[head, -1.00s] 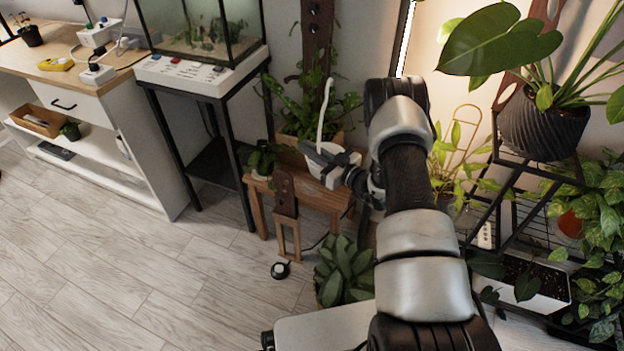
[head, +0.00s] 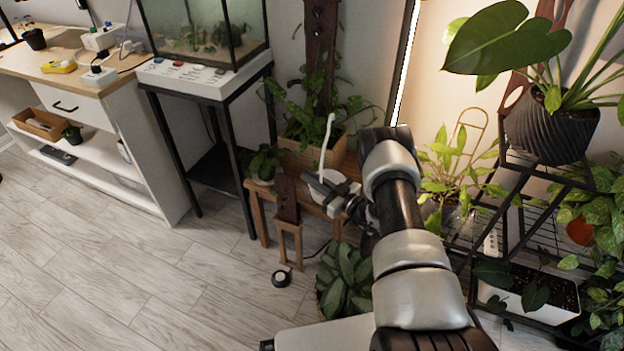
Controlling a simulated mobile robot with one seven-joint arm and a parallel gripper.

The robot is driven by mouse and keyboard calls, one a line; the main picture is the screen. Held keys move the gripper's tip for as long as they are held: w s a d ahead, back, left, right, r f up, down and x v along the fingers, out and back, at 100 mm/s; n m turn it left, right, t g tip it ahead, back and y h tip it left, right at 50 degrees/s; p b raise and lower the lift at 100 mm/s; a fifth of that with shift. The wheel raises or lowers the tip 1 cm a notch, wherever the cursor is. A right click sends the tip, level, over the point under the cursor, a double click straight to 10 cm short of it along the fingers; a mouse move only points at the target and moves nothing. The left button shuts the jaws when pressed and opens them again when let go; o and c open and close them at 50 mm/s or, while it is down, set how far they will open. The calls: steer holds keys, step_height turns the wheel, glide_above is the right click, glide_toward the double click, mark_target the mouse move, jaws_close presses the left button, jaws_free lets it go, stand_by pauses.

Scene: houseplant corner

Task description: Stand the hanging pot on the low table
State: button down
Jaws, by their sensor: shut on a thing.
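The hanging pot (head: 346,187) is a small white pot with a tall white hanger (head: 326,142) that rises and hooks at its top. My gripper (head: 322,184) is shut on it at the near side, and its dark fingers cover part of the pot. The pot looks upright. The low table (head: 259,218) is brown wood and stands against the wall. The pot is in front of or over its top; I cannot tell whether it touches. My arm hides the table's right part.
A leafy plant in a wooden planter (head: 297,154) and a small potted plant (head: 263,165) stand on the table. A broad-leaved plant (head: 345,280) and a small wooden stand (head: 289,240) are in front. A black plant rack (head: 515,180) is right. The floor at left is clear.

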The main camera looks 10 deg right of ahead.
steer(key=shift+f, duration=0.1)
steer(key=c, duration=1.9)
jaws_free()
steer(key=p+v, duration=0.2)
steer(key=v, duration=1)
